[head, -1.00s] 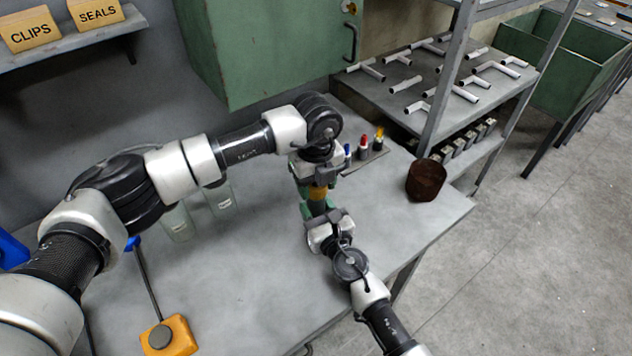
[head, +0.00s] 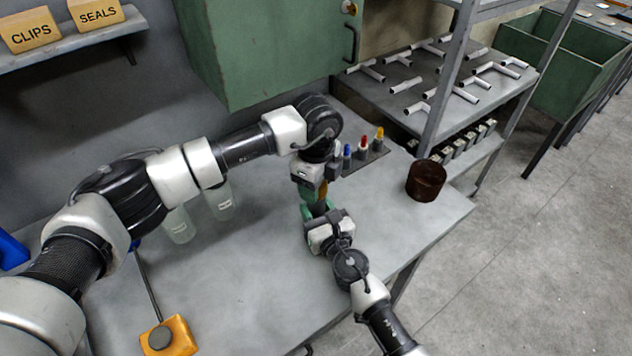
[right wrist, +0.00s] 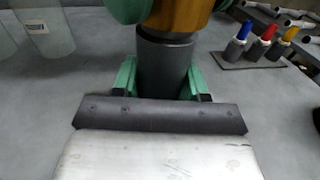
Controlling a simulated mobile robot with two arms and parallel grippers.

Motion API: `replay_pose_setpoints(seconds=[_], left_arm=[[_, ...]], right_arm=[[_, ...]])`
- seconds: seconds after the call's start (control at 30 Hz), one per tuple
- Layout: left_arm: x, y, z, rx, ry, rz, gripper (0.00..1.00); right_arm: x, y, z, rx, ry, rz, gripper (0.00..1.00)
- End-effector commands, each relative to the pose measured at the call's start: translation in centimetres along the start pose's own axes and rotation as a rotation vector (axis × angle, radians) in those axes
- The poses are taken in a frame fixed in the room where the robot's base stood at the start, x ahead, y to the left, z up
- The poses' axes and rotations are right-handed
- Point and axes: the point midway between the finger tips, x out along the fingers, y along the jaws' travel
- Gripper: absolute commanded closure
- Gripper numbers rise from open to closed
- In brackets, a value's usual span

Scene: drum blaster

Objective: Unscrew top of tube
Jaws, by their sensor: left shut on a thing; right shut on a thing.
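The tube (right wrist: 165,68) stands upright in the right wrist view, with a dark grey body and an orange-brown top (right wrist: 182,14). My right gripper (right wrist: 162,80) has its green fingers shut on the grey body, one on each side. My left gripper (head: 321,186) comes down from above in the head view and is shut on the orange-brown top, directly above my right gripper. Its green finger ends show at the upper edge of the right wrist view. The grippers hide much of the tube in the head view, and its base is hidden in the right wrist view.
A small rack (head: 364,160) with blue, red and yellow-tipped pieces stands behind the grippers. A brown cup (head: 426,180) stands to the right, near the table edge. Clear bottles (head: 220,202) stand at left, and an orange box with a grey button (head: 169,340) at front left. The table's middle is clear.

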Motion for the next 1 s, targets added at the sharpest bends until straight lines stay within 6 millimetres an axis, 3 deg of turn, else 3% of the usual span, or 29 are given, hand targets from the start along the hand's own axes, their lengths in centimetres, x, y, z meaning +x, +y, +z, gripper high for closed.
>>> replay_pose_setpoints(seconds=[0.63, 1.0], left_arm=[[-2.1, 0.0, 0.0, 0.000, 0.000, -0.002, 0.78], [-2.3, 0.0, 0.0, 0.000, 0.000, -0.001, 0.78]], right_arm=[[0.0, 0.0, -0.1, 0.000, 0.001, 0.000, 1.00], [0.0, 0.0, -0.1, 0.000, 0.001, 0.000, 1.00]])
